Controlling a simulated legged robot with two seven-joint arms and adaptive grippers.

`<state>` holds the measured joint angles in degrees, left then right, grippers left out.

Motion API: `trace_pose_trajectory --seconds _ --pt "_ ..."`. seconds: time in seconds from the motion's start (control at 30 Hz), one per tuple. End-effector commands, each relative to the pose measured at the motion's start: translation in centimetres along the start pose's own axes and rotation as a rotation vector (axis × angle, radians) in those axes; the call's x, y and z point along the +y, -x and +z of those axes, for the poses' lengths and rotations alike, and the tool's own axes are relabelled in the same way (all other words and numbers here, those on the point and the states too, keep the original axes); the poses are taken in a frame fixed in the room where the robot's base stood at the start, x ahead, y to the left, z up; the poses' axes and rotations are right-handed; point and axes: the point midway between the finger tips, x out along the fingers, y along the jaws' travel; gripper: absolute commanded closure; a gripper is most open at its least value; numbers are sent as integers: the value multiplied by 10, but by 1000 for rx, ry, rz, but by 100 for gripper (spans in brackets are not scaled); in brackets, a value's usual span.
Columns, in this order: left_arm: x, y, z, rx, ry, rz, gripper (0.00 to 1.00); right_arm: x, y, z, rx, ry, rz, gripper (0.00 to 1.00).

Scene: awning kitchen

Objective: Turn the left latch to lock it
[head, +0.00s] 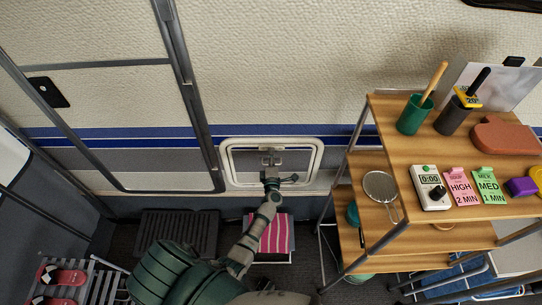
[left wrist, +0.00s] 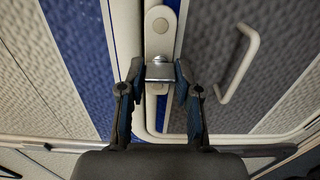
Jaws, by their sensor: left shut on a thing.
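The latch (left wrist: 160,30) is a pale plate with a metal tab (left wrist: 159,71) on the frame edge of a small grey hatch, in the left wrist view. In the head view the white-framed hatch (head: 236,165) is low on the caravan wall. My left gripper (head: 271,176) is in front of the hatch. In the left wrist view its two dark fingers (left wrist: 160,74) are shut on the metal tab, one finger on each side. The exact turn of the latch is hard to judge. My right gripper is not in view.
A white handle (left wrist: 240,62) is on the hatch panel, right of the latch. A wooden shelf unit (head: 385,120) with cups, timer and cards stands close at the right. A pink striped cloth (head: 273,237) lies below the hatch. A dark mat (head: 178,232) lies left of it.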

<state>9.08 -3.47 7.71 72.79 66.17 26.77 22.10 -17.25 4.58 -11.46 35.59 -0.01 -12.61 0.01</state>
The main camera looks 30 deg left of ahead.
Motion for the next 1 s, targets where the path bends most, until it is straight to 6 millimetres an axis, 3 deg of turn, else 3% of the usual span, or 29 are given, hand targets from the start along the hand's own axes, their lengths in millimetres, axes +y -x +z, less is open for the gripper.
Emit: trace_pose_trajectory --seconds 0.3,0.33,0.43,0.77,0.87,1.0 --pt "-5 3 3 -8 -1 -11 100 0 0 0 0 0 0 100" --pt "-5 3 3 -8 -1 -11 64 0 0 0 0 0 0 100" --pt "-5 3 3 -7 -1 -10 42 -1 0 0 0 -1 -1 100" --pt "-2 4 1 -3 0 -4 42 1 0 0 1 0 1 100" --pt "-3 14 2 -3 1 -5 42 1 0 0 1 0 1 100" --pt "-3 41 1 -3 1 -6 42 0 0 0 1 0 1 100"
